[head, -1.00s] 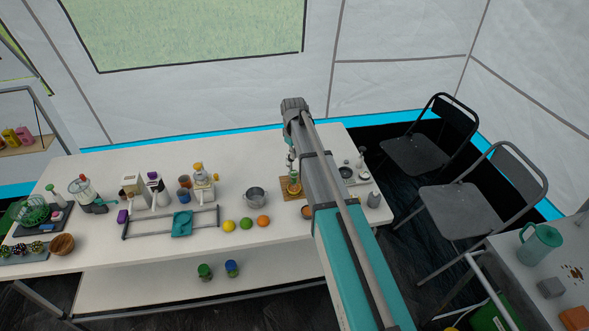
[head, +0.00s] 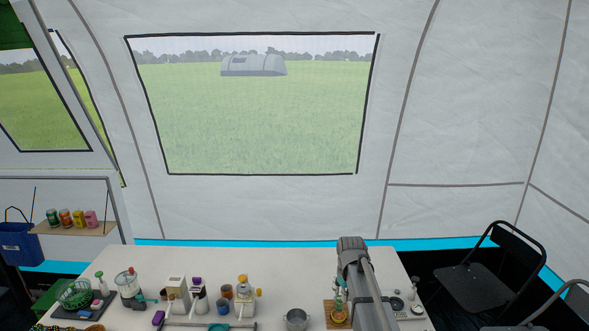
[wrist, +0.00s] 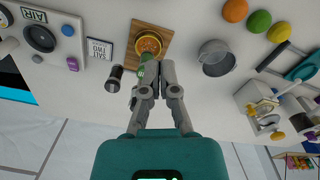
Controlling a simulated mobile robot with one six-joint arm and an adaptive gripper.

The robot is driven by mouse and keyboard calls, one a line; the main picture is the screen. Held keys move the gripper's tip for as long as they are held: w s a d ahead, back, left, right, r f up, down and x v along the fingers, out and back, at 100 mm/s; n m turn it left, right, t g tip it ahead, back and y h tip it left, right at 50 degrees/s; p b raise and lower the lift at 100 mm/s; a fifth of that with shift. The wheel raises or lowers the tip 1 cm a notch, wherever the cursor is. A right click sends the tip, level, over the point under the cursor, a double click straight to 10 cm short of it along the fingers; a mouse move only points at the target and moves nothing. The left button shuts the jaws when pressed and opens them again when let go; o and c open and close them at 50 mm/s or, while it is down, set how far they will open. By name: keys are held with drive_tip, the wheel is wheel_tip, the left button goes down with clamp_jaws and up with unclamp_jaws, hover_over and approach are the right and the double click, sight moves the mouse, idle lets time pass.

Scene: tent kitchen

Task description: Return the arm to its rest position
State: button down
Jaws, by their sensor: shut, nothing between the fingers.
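My arm (head: 362,285) reaches over the white table (head: 140,262) in the head view, where the gripper's fingers are hidden. In the wrist view my gripper (wrist: 156,75) is shut and empty. Its fingers point toward the table, beside a wooden board (wrist: 139,40) with an orange-topped item (wrist: 149,43). A green piece shows right by the fingertips; I cannot tell whether they touch it.
A metal pot (wrist: 216,58) stands close to the gripper. A dark cylinder (wrist: 114,78) and a device marked AIR (wrist: 40,38) are on its other side. In the head view a blender (head: 128,285) and bottles crowd the table; a black folding chair (head: 480,285) stands at right.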

drive_tip(key=s+m, duration=0.4)
drive_tip(key=s, duration=1.6)
drive_tip(key=c, duration=1.3)
unclamp_jaws()
drive_tip(key=shift+d, duration=0.1)
drive_tip(key=shift+c, duration=0.2)
